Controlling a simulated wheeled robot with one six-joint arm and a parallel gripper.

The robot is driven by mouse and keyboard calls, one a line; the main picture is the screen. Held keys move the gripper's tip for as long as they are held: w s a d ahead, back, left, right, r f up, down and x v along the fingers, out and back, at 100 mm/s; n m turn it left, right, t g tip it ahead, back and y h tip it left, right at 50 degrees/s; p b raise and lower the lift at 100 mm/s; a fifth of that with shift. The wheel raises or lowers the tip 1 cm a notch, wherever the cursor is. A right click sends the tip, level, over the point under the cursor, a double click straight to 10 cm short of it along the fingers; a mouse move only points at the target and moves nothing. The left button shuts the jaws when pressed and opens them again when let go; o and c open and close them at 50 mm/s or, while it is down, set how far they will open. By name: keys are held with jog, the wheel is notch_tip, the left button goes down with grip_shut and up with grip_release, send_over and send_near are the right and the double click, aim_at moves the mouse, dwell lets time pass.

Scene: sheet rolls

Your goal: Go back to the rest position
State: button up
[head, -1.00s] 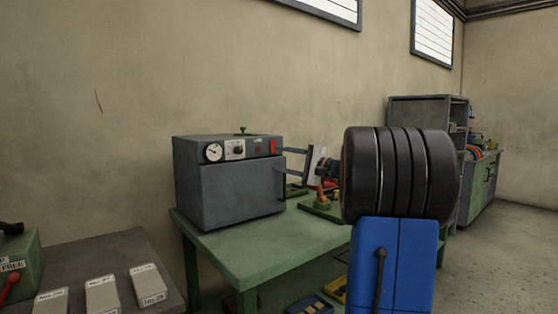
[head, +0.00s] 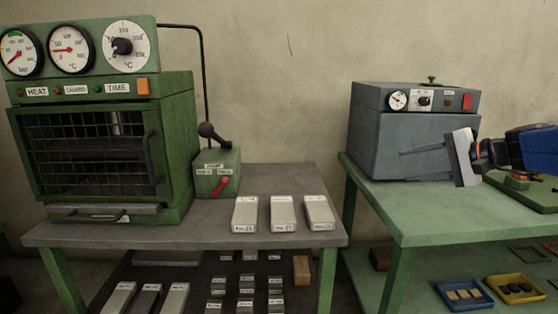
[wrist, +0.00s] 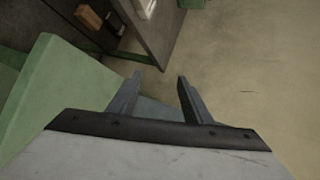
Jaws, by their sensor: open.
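My gripper (head: 402,165) is at the right in the head view, with its two grey fingers pointing left. The fingers are apart and nothing is between them. They appear in front of the grey box-shaped oven (head: 405,140), above the green table (head: 440,215). In the wrist view, my gripper (wrist: 160,77) also shows two separated fingers with an empty gap. Beyond them are the grey side of a cabinet or table and bare wall or floor; I cannot tell which. My blue arm comes in from the right edge of the head view.
A green oven (head: 110,150) with dials and a control box (head: 217,172) stand on the grey table (head: 180,236), with three labelled blocks (head: 283,214). Blue (head: 463,294) and yellow (head: 515,289) trays sit low under the green table. A gap separates the two tables.

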jog(key=s+a+f+n+g+h, duration=0.2)
jog(key=s+a+f+n, duration=0.1)
jog(key=s+a+f, duration=0.4)
jog(key=s+a+f+n+g+h, duration=0.1)
jog(key=s+a+f+n+g, duration=0.15)
jog(key=s+f, duration=0.45)
jog(key=s+d+f+n+h, duration=0.1)
jog(key=s+f+n+h, duration=0.1)
jog(key=s+f, duration=0.2)
jog(key=s+d+f+n+h, duration=0.1)
jog(key=s+f+n+h, duration=0.2)
jog(key=s, duration=0.8)
jog(key=shift+d+f+g, duration=0.25)
jog(key=shift+f+g, duration=0.1)
jog(key=shift+f, duration=0.05)
